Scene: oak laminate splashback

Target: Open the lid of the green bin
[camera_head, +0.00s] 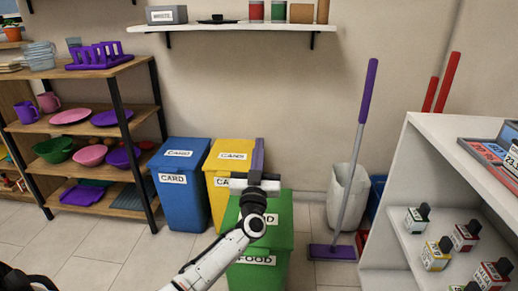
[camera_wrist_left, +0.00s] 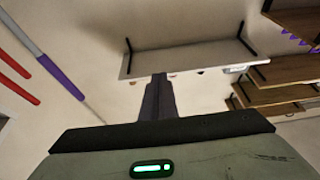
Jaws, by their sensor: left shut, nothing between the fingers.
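The green bin (camera_head: 280,268) stands on the floor at the bottom middle of the head view, with FOOD labels on its lid and front. Its green lid (camera_head: 281,206) looks down and closed, though my left arm covers much of its left part. My left gripper (camera_head: 258,150) is over the far side of the bin in the picture, pointing up and away, with its fingers together and nothing between them. Whether it touches the lid is hard to tell. In the left wrist view the shut fingers (camera_wrist_left: 157,98) point towards the wall; the bin does not show there.
A blue CARD bin (camera_head: 181,190) and a yellow CANS bin (camera_head: 226,150) stand at the left of the green bin. A purple mop (camera_head: 350,165) and a white bin (camera_head: 343,195) stand right. A white shelf unit (camera_head: 400,165) bounds the right side.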

